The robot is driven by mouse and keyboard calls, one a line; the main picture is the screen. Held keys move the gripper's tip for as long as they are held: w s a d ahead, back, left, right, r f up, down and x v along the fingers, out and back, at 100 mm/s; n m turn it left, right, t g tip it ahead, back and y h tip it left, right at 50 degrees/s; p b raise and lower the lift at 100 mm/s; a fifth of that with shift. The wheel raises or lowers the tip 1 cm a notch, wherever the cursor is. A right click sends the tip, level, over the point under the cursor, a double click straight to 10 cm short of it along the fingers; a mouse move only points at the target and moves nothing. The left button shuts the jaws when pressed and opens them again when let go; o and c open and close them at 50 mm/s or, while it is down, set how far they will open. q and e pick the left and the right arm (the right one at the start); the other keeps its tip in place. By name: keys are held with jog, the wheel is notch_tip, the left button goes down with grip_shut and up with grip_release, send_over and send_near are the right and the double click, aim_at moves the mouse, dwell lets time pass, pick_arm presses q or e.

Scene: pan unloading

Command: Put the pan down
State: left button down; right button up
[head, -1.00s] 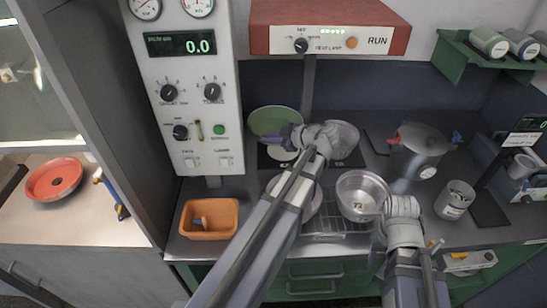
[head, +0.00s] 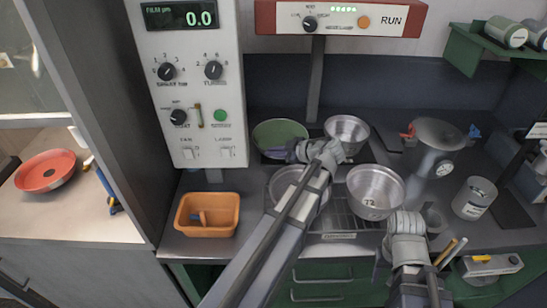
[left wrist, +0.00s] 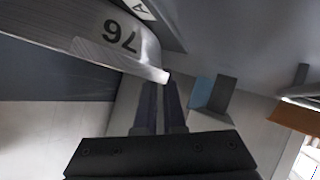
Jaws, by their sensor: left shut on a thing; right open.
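A pan with a green-looking inside (head: 280,134) is at the back of the counter, left of centre in the head view. My left gripper (head: 294,152) reaches its near right edge and is shut on its rim. In the left wrist view the pan's grey metal wall (left wrist: 100,35), marked with dark digits, meets the closed fingers (left wrist: 165,82). The arm partly hides the pan, and I cannot tell whether its base touches the surface. My right gripper (head: 406,224) is open and empty at the front right; its fingertips are hard to make out.
A metal pan (head: 376,188) stands on the wire rack, with another (head: 285,190) partly under my left arm. One more pan (head: 347,131) stands at the back. An orange tray (head: 207,232) is at front left.

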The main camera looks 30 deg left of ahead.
pick_arm(q)
jog(key=shift+r, duration=0.1)
jog(key=c, duration=1.5)
grip_release()
jog(key=shift+f, duration=0.2)
jog(key=o, duration=0.5)
jog(key=shift+r, duration=0.1)
jog(key=shift+r, duration=0.2)
jog(key=p+v, duration=0.3)
jog(key=v, duration=0.3)
jog(key=shift+d+r, duration=0.1)
jog(key=shift+d, duration=0.05)
jog(key=shift+s+d+r+p, duration=0.15)
jog(key=shift+d+p, duration=0.15)
jog(key=shift+d, duration=0.25)
